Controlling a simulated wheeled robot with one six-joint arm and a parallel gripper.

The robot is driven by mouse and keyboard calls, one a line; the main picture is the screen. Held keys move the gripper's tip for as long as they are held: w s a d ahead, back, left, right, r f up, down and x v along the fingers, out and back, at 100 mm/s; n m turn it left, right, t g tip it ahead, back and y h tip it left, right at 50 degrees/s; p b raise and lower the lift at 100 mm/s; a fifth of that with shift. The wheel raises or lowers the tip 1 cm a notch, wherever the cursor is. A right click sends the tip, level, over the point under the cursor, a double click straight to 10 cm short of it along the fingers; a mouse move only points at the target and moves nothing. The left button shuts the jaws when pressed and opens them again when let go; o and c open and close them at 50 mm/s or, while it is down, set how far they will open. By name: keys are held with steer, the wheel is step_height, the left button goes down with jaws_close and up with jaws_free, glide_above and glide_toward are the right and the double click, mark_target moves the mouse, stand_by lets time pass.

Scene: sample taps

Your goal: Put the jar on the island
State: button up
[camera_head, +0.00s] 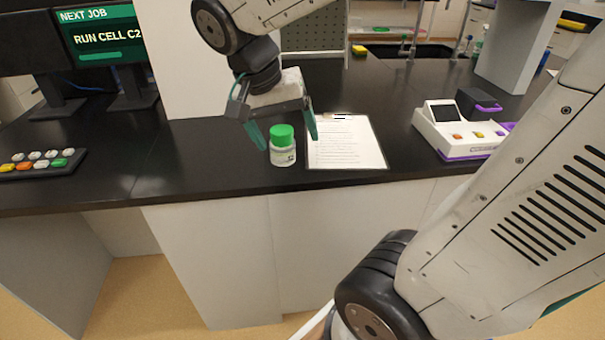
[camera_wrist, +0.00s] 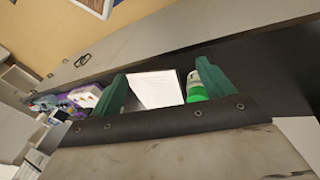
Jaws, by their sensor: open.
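A white jar with a green lid (camera_head: 282,146) stands upright on the black counter (camera_head: 200,165), near its front edge. My gripper (camera_head: 283,134) is open, with its green fingers pointing down above and around the jar's lid; I cannot tell if they touch it. In the wrist view the jar's green lid (camera_wrist: 196,93) shows close to the right finger of my gripper (camera_wrist: 162,90), and part of the jar is hidden behind that finger. I cannot tell which surface is the island.
A clipboard with a printed sheet (camera_head: 345,145) lies just right of the jar. A white and purple device (camera_head: 455,138) stands further right. A button panel (camera_head: 40,163) and monitors (camera_head: 105,40) are at the left. A sink (camera_head: 410,52) is at the back. Bare counter lies left of the jar.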

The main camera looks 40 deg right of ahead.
steer(key=s+a+f+n+t+y, duration=0.1)
steer(key=s+a+n+t+y, duration=0.1)
steer(key=s+a+n, duration=0.3)
steer(key=s+n+y, duration=0.1)
steer(key=s+n, duration=0.3)
steer(key=s, duration=0.1)
steer(key=shift+s+y, duration=0.3)
steer(key=shift+s, duration=0.05)
steer(key=shift+f, duration=0.1)
